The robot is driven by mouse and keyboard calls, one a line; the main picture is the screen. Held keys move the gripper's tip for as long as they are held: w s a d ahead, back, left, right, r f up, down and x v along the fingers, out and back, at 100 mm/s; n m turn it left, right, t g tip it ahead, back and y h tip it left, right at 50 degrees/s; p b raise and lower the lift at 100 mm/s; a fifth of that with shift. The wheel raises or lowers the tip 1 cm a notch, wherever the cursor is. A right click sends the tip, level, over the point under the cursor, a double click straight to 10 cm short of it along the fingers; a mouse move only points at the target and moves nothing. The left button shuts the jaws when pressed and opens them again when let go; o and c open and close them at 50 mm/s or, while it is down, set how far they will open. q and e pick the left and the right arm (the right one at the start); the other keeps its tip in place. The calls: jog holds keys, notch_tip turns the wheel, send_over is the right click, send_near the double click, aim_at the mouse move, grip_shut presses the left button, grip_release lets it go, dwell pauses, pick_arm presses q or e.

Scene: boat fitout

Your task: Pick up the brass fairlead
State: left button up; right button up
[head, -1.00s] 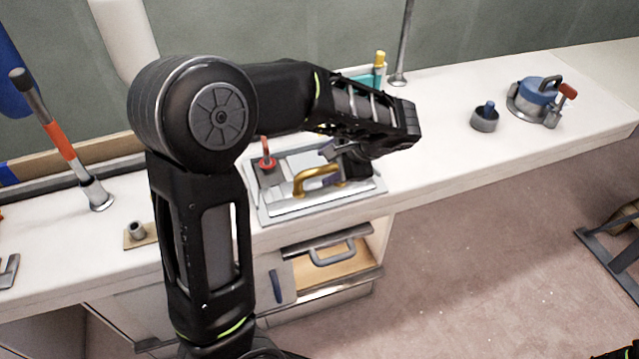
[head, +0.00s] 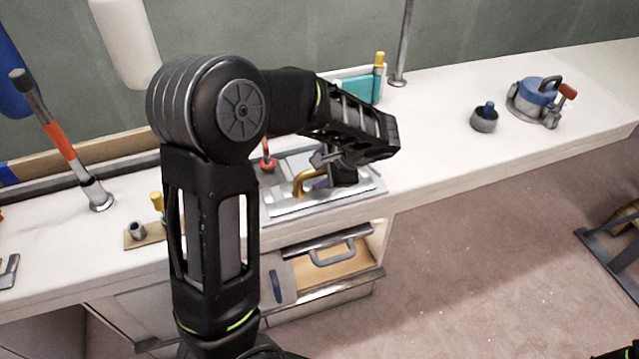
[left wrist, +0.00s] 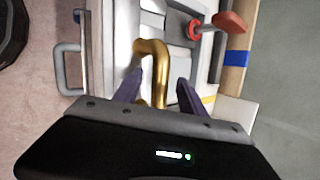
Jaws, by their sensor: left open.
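The brass fairlead (head: 305,182) is a curved golden piece on a grey metal tray or panel (head: 330,203) set on the white counter. It also shows in the left wrist view (left wrist: 154,58), where its bent top lies ahead of my jaws and its lower part runs down between them. My left gripper (head: 325,172) is over the panel close to the fairlead, and partly hides it in the head view. In the left wrist view its two purple-grey fingers (left wrist: 157,92) are apart, one on each side of the brass. I cannot tell whether they touch it.
A red-handled part (head: 267,163) stands beside the fairlead on the panel. A teal box (head: 358,88) and yellow-topped item lie behind. A dark cup (head: 484,120) and blue device (head: 537,95) are farther right. Below is an open drawer (head: 340,262).

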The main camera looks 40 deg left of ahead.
pick_arm(q)
jog(key=shift+c, duration=0.3)
grip_shut()
dwell(0.4)
dwell(0.8)
